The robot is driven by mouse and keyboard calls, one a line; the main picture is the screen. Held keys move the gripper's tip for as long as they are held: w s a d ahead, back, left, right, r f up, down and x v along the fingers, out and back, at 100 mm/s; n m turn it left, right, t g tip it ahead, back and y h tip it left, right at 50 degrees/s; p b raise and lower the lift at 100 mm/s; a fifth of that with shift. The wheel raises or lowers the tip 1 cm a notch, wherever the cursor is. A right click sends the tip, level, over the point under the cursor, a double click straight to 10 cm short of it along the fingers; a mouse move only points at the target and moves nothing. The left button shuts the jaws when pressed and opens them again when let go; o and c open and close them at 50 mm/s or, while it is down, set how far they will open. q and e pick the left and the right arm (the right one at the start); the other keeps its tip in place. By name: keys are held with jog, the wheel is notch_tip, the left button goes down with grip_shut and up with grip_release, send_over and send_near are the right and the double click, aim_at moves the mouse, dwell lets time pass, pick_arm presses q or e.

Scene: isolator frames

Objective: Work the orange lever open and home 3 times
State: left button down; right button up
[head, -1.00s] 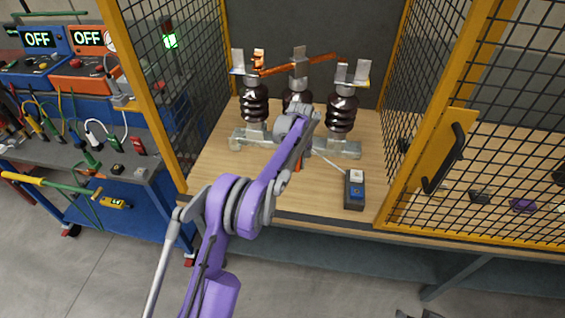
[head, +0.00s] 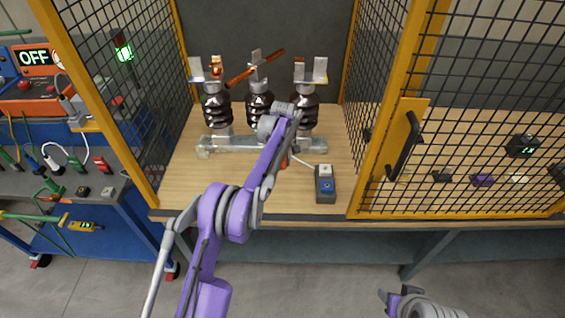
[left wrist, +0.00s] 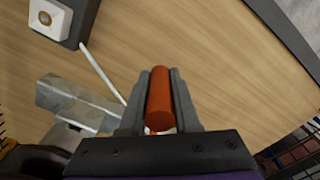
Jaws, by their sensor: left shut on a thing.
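The orange lever (head: 284,160) shows as a small piece under my left wrist, in front of the insulator stand (head: 245,144). In the left wrist view my left gripper (left wrist: 158,88) is shut on the orange lever (left wrist: 160,98), with a finger on each side. In the head view my own wrist hides the fingers. The copper bar (head: 255,68) on the middle insulator is turned aslant. Its ends stand apart from the left contact (head: 198,70) and the right contact (head: 320,70). My right gripper (head: 402,297) is low at the right, outside the enclosure, its jaw opening unclear.
A small control box (head: 325,184) with a white and a blue button stands right of the lever, with a white cable. A yellow mesh door (head: 400,160) with a black handle is at the right. A mesh wall (head: 100,90) and a blue bench stand left.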

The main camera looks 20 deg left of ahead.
pick_arm(q)
jog(key=c, duration=0.7)
grip_release()
jog(key=shift+o, duration=0.2)
notch_tip(320, 180, up, 11)
jog(key=shift+f+p, duration=0.1)
jog(key=shift+p, duration=0.35)
